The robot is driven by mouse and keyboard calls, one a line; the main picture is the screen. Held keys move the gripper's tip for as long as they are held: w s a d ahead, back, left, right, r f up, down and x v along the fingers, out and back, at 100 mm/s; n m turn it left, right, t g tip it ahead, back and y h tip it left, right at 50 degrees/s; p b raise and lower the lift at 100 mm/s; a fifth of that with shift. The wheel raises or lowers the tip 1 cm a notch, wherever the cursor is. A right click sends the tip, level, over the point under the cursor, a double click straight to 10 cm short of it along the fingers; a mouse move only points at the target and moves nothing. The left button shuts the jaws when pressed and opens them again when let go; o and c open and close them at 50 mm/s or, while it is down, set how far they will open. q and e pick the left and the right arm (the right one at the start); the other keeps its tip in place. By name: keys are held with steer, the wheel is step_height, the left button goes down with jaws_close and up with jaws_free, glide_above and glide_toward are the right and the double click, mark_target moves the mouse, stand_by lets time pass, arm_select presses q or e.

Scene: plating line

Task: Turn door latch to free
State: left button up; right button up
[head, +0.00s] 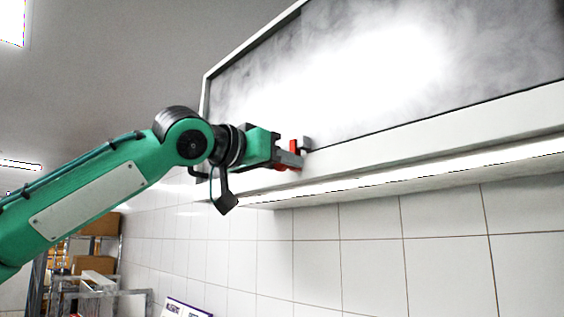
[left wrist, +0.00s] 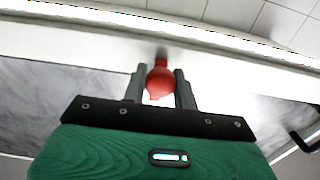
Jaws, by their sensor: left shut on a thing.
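The door latch (left wrist: 158,80) is a small red piece on the white lower frame of a cabinet door, and its red also shows in the head view (head: 293,146). My left gripper (head: 290,157) is at the latch, and in the left wrist view its two grey fingers (left wrist: 160,88) stand on either side of the red latch and are shut on it. Part of the latch is hidden by the fingers in the head view. My right gripper is in neither view.
The cabinet door (head: 400,148) has a white frame around a bright, cloudy panel (head: 390,70). White wall tiles (head: 370,240) lie below it. A dark handle-like piece (left wrist: 304,142) shows at the right of the left wrist view. Shelving with boxes (head: 95,264) stands at the lower left.

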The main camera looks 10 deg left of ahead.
arm_select(q)
steer(key=shift+f, duration=0.1)
steer(key=shift+f+n+b, duration=0.1)
steer(key=shift+n+b, duration=0.4)
steer(key=shift+n, duration=0.1)
steer(key=shift+n+b, duration=0.75)
steer(key=shift+n, duration=0.25)
steer(key=n+b, duration=0.3)
steer(key=n, duration=0.2)
steer(key=n+b, duration=0.3)
steer(key=n, duration=0.2)
steer(key=shift+f, duration=0.1)
steer(key=shift+w+a+n+b, duration=0.1)
steer(key=shift+n+b, duration=0.9)
steer(key=shift+n, duration=1.3)
steer(key=o, duration=0.9)
